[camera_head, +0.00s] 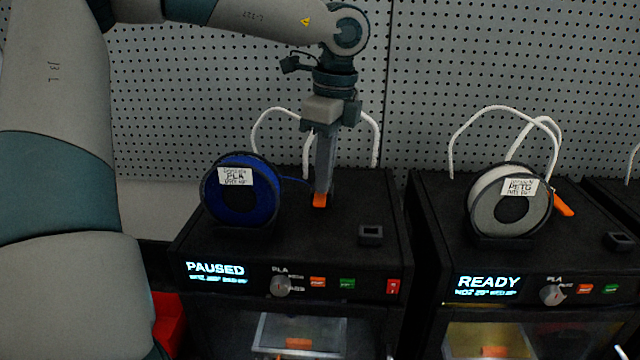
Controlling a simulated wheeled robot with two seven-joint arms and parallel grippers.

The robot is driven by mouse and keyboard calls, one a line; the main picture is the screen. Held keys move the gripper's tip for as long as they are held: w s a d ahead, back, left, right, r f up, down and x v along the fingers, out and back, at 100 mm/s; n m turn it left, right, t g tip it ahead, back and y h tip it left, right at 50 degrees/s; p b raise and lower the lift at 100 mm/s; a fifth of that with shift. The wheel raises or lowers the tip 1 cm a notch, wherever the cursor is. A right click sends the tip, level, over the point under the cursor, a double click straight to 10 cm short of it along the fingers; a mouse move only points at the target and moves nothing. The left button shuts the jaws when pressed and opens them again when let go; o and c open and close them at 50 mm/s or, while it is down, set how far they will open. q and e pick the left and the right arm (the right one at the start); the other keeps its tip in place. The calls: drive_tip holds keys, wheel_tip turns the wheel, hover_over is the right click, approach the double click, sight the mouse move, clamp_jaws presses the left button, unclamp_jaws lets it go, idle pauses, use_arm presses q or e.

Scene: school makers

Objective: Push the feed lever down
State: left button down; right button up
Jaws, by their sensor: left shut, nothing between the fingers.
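The feed lever shows as an orange tip (319,201) on top of the left black printer (270,245), whose screen reads PAUSED. My left gripper (324,186) points straight down over the lever, with its fingers shut and empty. The fingertips are at the lever's orange end and seem to touch it, though a small gap cannot be ruled out. The fingers hide the rest of the lever. My right gripper is out of view.
A blue PLA spool (226,200) stands left of the lever. A small black block (371,235) sits to its right. A second printer (520,262) reading READY has a grey spool (493,225) and an orange lever (563,204). A grey pegboard (440,80) stands behind.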

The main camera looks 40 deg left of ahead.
use_arm(q)
drive_tip(key=shift+w+d+b, duration=0.2)
drive_tip(key=shift+d+b, duration=0.3)
drive_tip(key=shift+b, duration=0.05)
drive_tip(key=shift+w+d+r+b, duration=0.15)
drive_tip(key=shift+d+r+b, duration=0.05)
drive_tip(key=shift+d, duration=0.2)
drive_tip(key=shift+w+d+r+b, duration=0.15)
drive_tip(key=shift+d+b, duration=0.05)
drive_tip(key=shift+d, duration=0.2)
drive_tip(key=shift+r, duration=0.15)
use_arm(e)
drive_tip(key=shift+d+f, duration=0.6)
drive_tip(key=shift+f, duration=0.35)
